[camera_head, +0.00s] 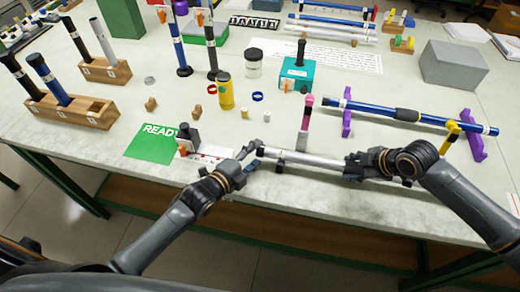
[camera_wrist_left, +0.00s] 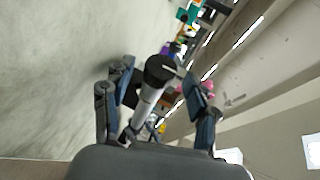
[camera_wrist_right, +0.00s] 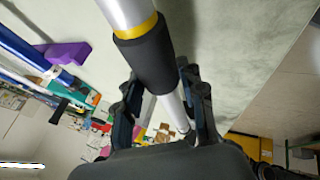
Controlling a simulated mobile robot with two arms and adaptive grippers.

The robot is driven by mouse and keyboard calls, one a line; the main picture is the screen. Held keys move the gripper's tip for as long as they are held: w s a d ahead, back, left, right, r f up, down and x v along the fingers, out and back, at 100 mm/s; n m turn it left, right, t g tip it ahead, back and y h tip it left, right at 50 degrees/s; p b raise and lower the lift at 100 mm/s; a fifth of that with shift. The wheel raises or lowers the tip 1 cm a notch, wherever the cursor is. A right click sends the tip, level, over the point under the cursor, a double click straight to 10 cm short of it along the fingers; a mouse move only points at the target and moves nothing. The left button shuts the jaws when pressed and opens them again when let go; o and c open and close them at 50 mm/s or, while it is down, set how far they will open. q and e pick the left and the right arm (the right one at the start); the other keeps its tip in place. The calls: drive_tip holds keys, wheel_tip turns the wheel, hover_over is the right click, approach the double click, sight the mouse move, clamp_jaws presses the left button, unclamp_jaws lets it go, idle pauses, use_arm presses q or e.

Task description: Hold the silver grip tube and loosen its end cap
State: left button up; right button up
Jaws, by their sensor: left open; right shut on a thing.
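The silver grip tube (camera_head: 315,159) lies roughly level near the table's front edge. In the right wrist view it shows a silver shaft (camera_wrist_right: 125,12), a yellow ring and a black sleeve (camera_wrist_right: 147,60). My right gripper (camera_head: 356,166) is shut on the tube near its right part; its fingers also show in the right wrist view (camera_wrist_right: 160,85). My left gripper (camera_head: 252,152) is open at the tube's left end. In the left wrist view its fingers (camera_wrist_left: 157,72) stand on both sides of the dark end cap (camera_wrist_left: 160,68), apparently with gaps. The exact cap seam is not visible.
A green READY mat (camera_head: 152,143) lies left of my left gripper. A pink-topped upright piece (camera_head: 306,115) stands just behind the tube. A blue rod (camera_head: 370,109) rests on purple stands (camera_head: 347,112) behind my right gripper. A yellow bottle (camera_head: 225,92) stands further back.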

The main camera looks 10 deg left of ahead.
sight(260, 151)
use_arm(q)
drive_tip(key=shift+x, duration=1.6)
drive_tip(key=shift+c, duration=0.2)
drive_tip(key=c, duration=1.1)
drive_tip(key=shift+r+g, duration=0.1)
drive_tip(key=shift+g, duration=0.2)
drive_tip(key=shift+c, duration=0.2)
drive_tip(key=shift+g, duration=0.4)
drive_tip(key=shift+n, duration=0.3)
drive_tip(key=o, duration=1.2)
drive_tip(key=shift+s, duration=0.1)
drive_tip(key=v, duration=1.2)
drive_tip(key=shift+d, duration=0.15)
